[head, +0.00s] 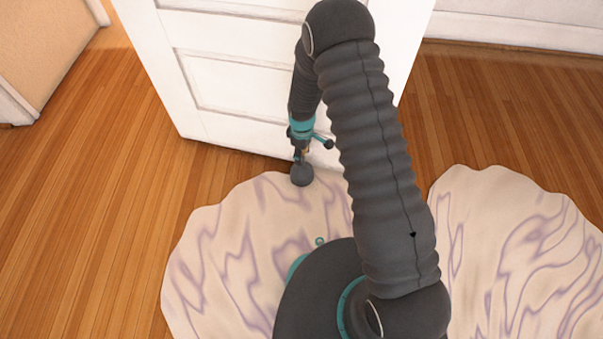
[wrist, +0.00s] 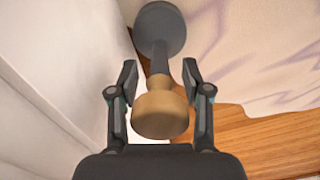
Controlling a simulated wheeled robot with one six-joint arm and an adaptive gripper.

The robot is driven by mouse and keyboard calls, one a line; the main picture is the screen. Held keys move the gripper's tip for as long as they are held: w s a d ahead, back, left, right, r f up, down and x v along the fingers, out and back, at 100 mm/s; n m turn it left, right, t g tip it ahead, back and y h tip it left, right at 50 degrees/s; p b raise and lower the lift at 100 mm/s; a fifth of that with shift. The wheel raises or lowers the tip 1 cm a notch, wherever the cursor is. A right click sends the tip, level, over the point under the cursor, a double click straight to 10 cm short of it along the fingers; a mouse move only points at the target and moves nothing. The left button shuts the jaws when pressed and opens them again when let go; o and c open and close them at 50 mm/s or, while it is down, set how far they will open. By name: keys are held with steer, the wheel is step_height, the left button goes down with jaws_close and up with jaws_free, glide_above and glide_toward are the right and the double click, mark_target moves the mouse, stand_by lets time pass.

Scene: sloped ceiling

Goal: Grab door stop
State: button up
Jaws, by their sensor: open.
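The door stop (wrist: 160,112) has a tan round knob near the wrist camera, a narrow neck and a dark grey round end (wrist: 161,24) farther off. My gripper (wrist: 159,78) is open, with one finger on each side of the door stop around its neck and knob. Gaps show between both fingers and the door stop. In the head view the grey end of the door stop (head: 302,175) shows below my gripper (head: 300,152), at the door's lower edge by the rug. Most of the tan part is hidden there by my gripper.
A white panelled door (head: 235,85) stands right behind my gripper; its face fills the left of the wrist view. A pale rug with purple veins (head: 215,265) lies in front. Wooden floor (head: 90,190) is clear at left. A white baseboard (head: 520,28) runs along the back right.

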jaws_close()
steer(key=shift+w, duration=0.1)
steer(key=shift+r, duration=0.1)
stand_by(0.3)
